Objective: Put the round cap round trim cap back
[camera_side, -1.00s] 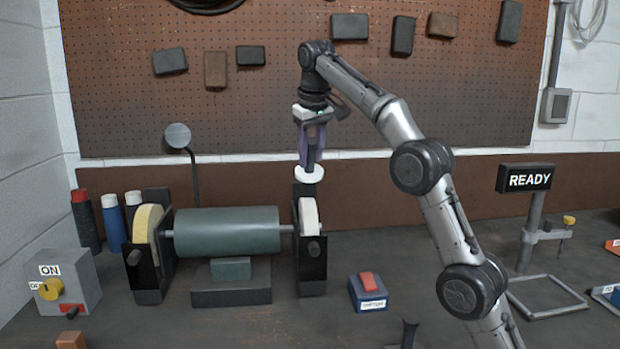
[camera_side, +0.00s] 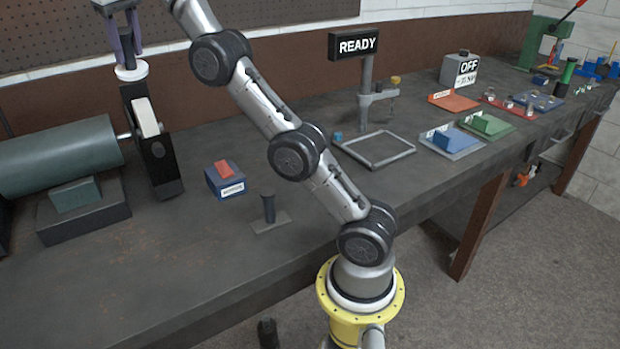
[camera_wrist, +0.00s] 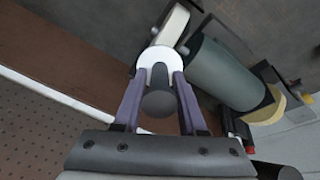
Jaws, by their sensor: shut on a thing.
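My gripper (camera_side: 127,58) has purple fingers pointing down and is shut on the round cap (camera_side: 131,71), a white disc. In the wrist view the cap (camera_wrist: 161,57) shows as a white round disc with a dark knob between the fingers (camera_wrist: 158,84). The cap is over the top of the grinder's right-hand wheel (camera_side: 145,117), which is pale and sits in a dark housing. I cannot tell whether the cap touches the housing or hangs just above it.
The grinder's green motor (camera_side: 60,155) lies left of the wheel. A blue box with a red button (camera_side: 225,178) and a dark upright post (camera_side: 268,208) stand to the right. Farther right are a READY sign (camera_side: 357,44), a square frame (camera_side: 378,150) and coloured trays (camera_side: 486,124).

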